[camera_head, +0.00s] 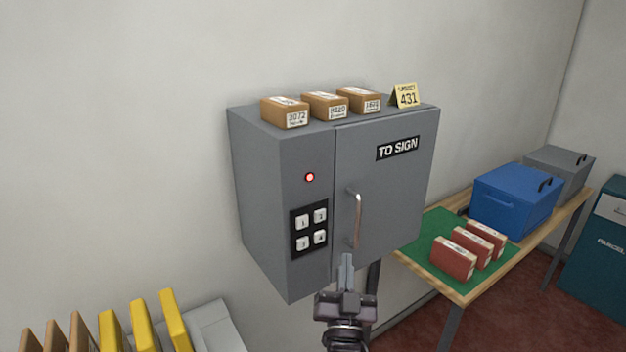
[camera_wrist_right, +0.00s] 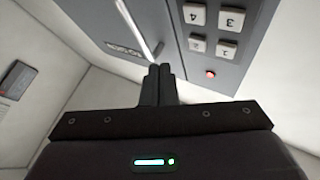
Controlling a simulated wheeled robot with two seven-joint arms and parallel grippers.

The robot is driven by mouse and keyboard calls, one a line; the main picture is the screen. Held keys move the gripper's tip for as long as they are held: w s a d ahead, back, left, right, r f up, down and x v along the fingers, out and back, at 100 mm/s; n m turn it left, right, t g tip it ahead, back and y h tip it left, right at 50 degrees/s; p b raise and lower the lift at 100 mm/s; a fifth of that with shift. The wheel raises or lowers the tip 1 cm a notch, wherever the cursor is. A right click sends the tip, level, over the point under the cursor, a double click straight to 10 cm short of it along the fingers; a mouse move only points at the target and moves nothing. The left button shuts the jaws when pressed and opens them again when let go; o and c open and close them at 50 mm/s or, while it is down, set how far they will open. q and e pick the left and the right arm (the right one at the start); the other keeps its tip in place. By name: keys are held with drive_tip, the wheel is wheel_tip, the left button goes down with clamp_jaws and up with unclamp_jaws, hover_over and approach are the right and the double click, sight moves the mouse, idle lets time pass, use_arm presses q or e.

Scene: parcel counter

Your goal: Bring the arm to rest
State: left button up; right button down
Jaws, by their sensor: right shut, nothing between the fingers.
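My right gripper (camera_head: 347,272) is shut and empty, with its fingers pointing up in front of the lower part of a grey wall cabinet (camera_head: 270,190). In the right wrist view its fingers (camera_wrist_right: 158,85) are together, below the keypad and beside the door handle (camera_wrist_right: 138,28). In the head view the handle (camera_head: 355,220) is just above the fingertips; I cannot tell whether they touch it. The cabinet door (camera_head: 400,200), labelled "TO SIGN", looks closed. A red light (camera_head: 309,177) shows above the keypad (camera_head: 310,229). My left gripper is not in view.
Three brown boxes (camera_head: 325,104) and a yellow "431" card (camera_head: 405,96) stand on the cabinet. To the right, a table holds red parcels (camera_head: 467,252) on a green mat (camera_head: 432,226), a blue bin (camera_head: 512,199) and a grey bin (camera_head: 558,168). Yellow parcels (camera_head: 145,326) stand at lower left.

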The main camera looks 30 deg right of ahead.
idle(0.6)
drive_tip(key=w+a+f+n+g+y+b, duration=0.1)
drive_tip(key=a+f+n+y, duration=0.25)
drive_tip(key=f, duration=0.85)
drive_tip(key=w+a+f+n+g+y, duration=0.1)
drive_tip(key=a+f+n+g+y, duration=0.3)
drive_tip(key=f, duration=0.9)
drive_tip(key=s+a+f+g+y+b, duration=0.1)
drive_tip(key=s+f+y, duration=0.15)
drive_tip(key=f, duration=0.65)
drive_tip(key=s+a+f+g+y, duration=0.15)
drive_tip(key=s+f, duration=0.25)
drive_tip(key=f, duration=0.4)
drive_tip(key=s+a+f+n+g+y+b, duration=0.1)
drive_tip(key=s+f+g, duration=0.2)
drive_tip(key=s+f, duration=0.6)
drive_tip(key=s+a+f+n+g, duration=0.1)
drive_tip(key=s+f+n+g, duration=0.15)
drive_tip(key=s+f, duration=0.65)
drive_tip(key=s+d+f+g, duration=0.1)
drive_tip(key=s+f+g, duration=0.2)
drive_tip(key=s, duration=0.5)
drive_tip(key=s+d+f+g, duration=0.1)
drive_tip(key=s+f+g, duration=0.1)
drive_tip(key=s+f, duration=0.3)
drive_tip(key=s, duration=0.4)
drive_tip(key=shift+s+d+n+g+b, duration=0.2)
drive_tip(key=shift+d+n+g+b, duration=0.1)
drive_tip(key=shift+d+g+b, duration=0.1)
